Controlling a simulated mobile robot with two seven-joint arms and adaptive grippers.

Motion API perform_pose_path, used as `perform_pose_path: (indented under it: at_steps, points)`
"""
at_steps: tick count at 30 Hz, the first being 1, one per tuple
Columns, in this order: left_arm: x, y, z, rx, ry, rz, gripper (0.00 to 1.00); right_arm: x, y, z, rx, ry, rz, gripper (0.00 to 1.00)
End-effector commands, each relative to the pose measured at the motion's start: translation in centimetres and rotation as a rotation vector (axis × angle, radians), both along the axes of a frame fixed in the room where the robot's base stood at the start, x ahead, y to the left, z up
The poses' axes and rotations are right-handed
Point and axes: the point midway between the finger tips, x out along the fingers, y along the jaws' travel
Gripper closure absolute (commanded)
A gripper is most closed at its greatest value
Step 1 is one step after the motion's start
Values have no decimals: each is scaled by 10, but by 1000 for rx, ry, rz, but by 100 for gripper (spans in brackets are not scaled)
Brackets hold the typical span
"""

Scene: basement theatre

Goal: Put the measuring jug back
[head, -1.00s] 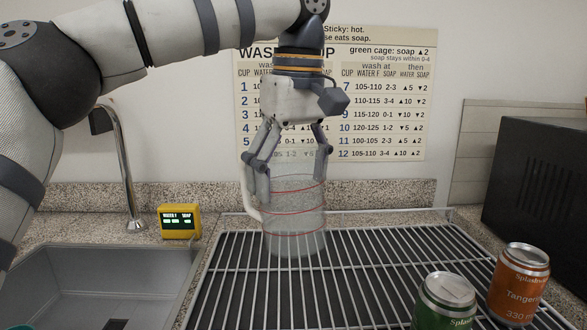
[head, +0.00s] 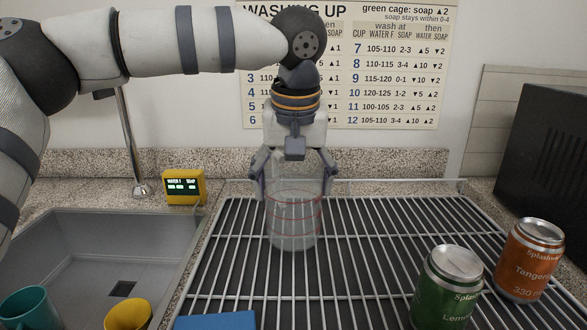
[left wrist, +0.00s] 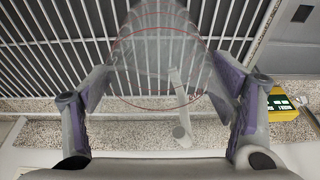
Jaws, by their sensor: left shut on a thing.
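The measuring jug (head: 293,225) is clear with red lines around it. It is upright over the wire rack (head: 370,235); whether its base touches the bars I cannot tell. My left gripper (head: 294,188) comes down from above and is shut on the jug, one finger on each side. In the left wrist view the jug (left wrist: 150,75) sits between the fingers, with its pale handle (left wrist: 180,110) towards the wall side. The handle is hidden in the head view. My right gripper is not in view.
A green can (head: 447,285) and an orange can (head: 531,260) stand at the rack's right. A sink (head: 80,255) is at left, with a teal cup (head: 28,308) and a yellow cup (head: 128,314). A yellow display (head: 184,187) and tap (head: 132,150) stand behind. A blue item (head: 215,320) is in front.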

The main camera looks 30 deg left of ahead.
Motion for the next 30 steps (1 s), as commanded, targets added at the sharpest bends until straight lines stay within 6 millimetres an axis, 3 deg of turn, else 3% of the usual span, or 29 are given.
perform_pose_path:
  at_steps: [29, 30]
  points:
    - [0, 0, -12, -1, -2, 2, 54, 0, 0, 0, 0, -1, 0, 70]
    - [0, 0, -12, -1, -2, 2, 13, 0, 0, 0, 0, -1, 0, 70]
